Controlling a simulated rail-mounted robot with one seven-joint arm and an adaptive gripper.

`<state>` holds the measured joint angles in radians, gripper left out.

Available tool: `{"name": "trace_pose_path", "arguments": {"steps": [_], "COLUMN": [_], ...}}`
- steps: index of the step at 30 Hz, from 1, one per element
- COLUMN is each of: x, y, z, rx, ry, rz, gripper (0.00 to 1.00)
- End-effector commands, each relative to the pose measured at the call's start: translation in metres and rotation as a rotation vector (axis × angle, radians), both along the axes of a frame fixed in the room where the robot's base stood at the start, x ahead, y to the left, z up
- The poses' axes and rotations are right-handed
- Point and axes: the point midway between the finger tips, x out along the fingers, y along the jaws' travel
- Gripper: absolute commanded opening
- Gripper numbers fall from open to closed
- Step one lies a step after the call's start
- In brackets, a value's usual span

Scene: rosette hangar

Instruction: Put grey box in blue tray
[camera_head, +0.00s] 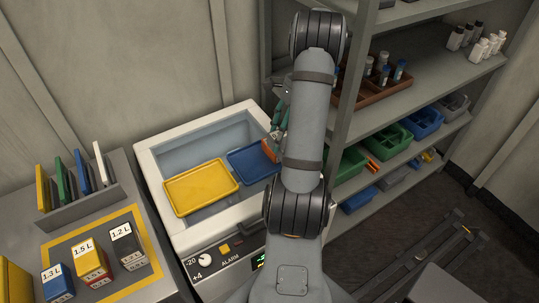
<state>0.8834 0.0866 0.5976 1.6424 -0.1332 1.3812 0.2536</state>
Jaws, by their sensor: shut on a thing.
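The blue tray (247,166) lies in the open white chest on the right of the yellow tray (201,188). My gripper (278,125) is over the right end of the blue tray, mostly hidden behind my arm; only its greenish fingers show. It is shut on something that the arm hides. A small orange-red thing (269,151) shows just below the fingers at the tray's right end; I cannot tell whether it is held or lying there. A dark grey box (124,234) labelled 1.2 L stands on the left counter, far from my gripper.
Beside the grey box stand a yellow 1.5 L box (87,251), a red box (97,280) and a blue 1.3 L box (57,283). A rack (83,206) holds upright coloured panels. The white chest's rim (158,200) surrounds the trays. Shelves (425,75) with bins and bottles stand close on the right.

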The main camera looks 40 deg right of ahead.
Motion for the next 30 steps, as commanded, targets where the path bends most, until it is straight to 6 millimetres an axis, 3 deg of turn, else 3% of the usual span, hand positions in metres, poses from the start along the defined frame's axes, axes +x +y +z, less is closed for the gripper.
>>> {"name": "trace_pose_path", "arguments": {"steps": [9,15,20,30], "x": [0.063,0.090,0.096,0.096], "y": [0.036,0.048,0.051,0.051], "z": [-0.040,-0.059,-0.067,-0.104], "rx": [0.004,0.001,0.001,0.000], "ry": [0.004,0.002,0.002,0.000], "rz": [0.006,0.003,0.003,0.002], "gripper": [0.27,0.27,0.27,0.27]}}
